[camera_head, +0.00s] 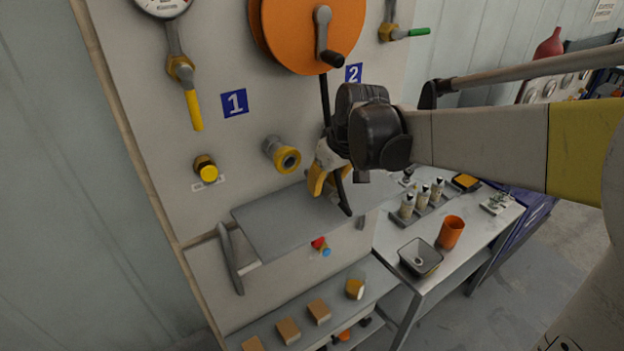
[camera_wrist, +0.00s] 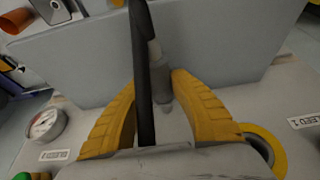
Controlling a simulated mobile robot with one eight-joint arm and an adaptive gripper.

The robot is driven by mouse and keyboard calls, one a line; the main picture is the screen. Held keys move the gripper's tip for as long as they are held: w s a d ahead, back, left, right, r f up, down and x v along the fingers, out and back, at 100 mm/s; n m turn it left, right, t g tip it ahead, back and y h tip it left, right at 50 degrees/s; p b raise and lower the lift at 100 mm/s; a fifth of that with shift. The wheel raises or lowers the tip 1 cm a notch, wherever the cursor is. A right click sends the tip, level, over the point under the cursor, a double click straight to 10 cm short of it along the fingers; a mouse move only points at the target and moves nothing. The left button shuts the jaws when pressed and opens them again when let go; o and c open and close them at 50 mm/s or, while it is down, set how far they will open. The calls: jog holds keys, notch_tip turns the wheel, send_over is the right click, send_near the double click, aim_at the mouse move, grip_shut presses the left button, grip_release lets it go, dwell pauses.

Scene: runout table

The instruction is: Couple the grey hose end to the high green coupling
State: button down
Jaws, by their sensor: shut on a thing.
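My gripper (camera_head: 330,186) is in front of the panel, just over the grey shelf, with its yellow fingers pointing down. In the wrist view my gripper (camera_wrist: 158,100) is shut on the grey hose end (camera_wrist: 160,78), which sits between the two fingers. The black hose (camera_wrist: 143,75) runs past it; in the head view the hose (camera_head: 325,95) hangs from the orange reel. A green part (camera_wrist: 22,176) shows at the bottom left edge of the wrist view; I cannot tell if it is the high green coupling. No green coupling shows in the head view, where my arm hides part of the panel.
A yellow-ringed coupling (camera_head: 285,158) and a yellow-capped fitting (camera_head: 206,170) stick out of the panel on the left. The orange reel (camera_head: 310,30) with its crank is above. The grey shelf (camera_head: 285,225) juts out below. A side table (camera_head: 455,262) holds bottles and cups.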

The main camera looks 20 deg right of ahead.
jog(key=s+d+r+b, duration=0.1)
jog(key=s+d+r, duration=0.3)
jog(key=d+r, duration=0.5)
jog(key=shift+s+d+r+b, duration=0.25)
jog(key=shift+s+d+b, duration=0.05)
jog(key=shift+d, duration=0.05)
jog(key=shift+w+a, duration=0.1)
jog(key=shift+w, duration=0.2)
dwell(1.4)
jog(key=shift+w+a, duration=0.1)
jog(key=shift+w, duration=0.2)
jog(key=shift+w+a, duration=0.3)
jog(key=shift+w, duration=0.5)
jog(key=shift+w+a, duration=0.25)
jog(key=shift+w, duration=0.55)
jog(key=c, duration=1.1)
grip_release()
jog(key=shift+w, duration=0.15)
jog(key=shift+c, duration=0.2)
